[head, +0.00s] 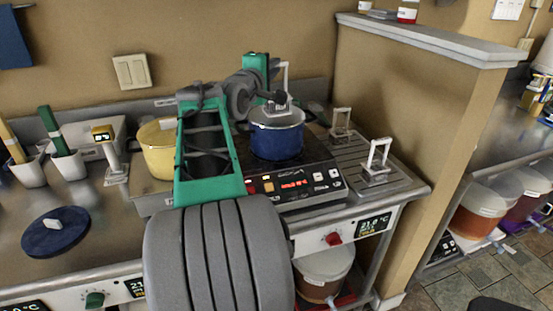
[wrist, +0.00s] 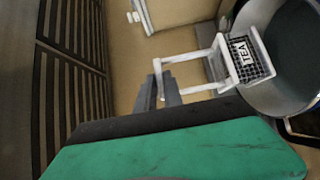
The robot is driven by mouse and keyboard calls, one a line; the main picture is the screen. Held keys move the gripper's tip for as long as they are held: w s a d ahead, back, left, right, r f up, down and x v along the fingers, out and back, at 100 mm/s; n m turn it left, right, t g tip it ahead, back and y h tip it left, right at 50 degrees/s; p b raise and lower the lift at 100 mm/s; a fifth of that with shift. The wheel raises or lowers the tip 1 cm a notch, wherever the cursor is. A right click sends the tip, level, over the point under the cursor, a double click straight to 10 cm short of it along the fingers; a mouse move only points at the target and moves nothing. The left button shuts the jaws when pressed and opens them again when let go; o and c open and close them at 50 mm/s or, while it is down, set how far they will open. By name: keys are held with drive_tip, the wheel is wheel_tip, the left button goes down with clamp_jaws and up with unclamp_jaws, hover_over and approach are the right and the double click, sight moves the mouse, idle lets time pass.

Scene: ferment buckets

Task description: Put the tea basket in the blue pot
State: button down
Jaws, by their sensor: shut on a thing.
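The blue pot (head: 277,140) stands on the black cooker, open at the top. The tea basket is a white wire frame with a dark mesh body and a "TEA" label; it shows in the wrist view (wrist: 243,58) and above the pot in the head view (head: 281,103). My gripper (wrist: 163,88) is shut on the basket's white handle. In the wrist view the basket overlaps the near rim of the pot (wrist: 284,98). I cannot tell whether it touches the rim or how far it is inside. My arm partly hides the area left of the pot.
A yellow pot (head: 158,150) stands left of the blue pot, partly behind my arm. Two other white-handled baskets (head: 341,122) (head: 377,162) stand on the slatted rack at right. A blue lid (head: 55,232) lies on the left counter. A wall rises right of the rack.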

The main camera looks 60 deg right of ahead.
sight(271, 107)
wheel_tip(271, 107, down, 11)
drive_tip(key=shift+r+b, duration=0.1)
drive_tip(key=shift+b, duration=0.2)
drive_tip(key=c, duration=1.9)
unclamp_jaws()
drive_tip(key=shift+f, duration=0.2)
drive_tip(key=o, duration=0.4)
drive_tip(key=shift+r, duration=0.15)
drive_tip(key=shift+a, duration=0.25)
drive_tip(key=a, duration=0.4)
drive_tip(key=s+a, duration=0.1)
drive_tip(key=a, duration=0.2)
drive_tip(key=a+b, duration=0.1)
drive_tip(key=a, duration=0.3)
drive_tip(key=shift+s+a, duration=0.2)
drive_tip(key=shift+a, duration=0.1)
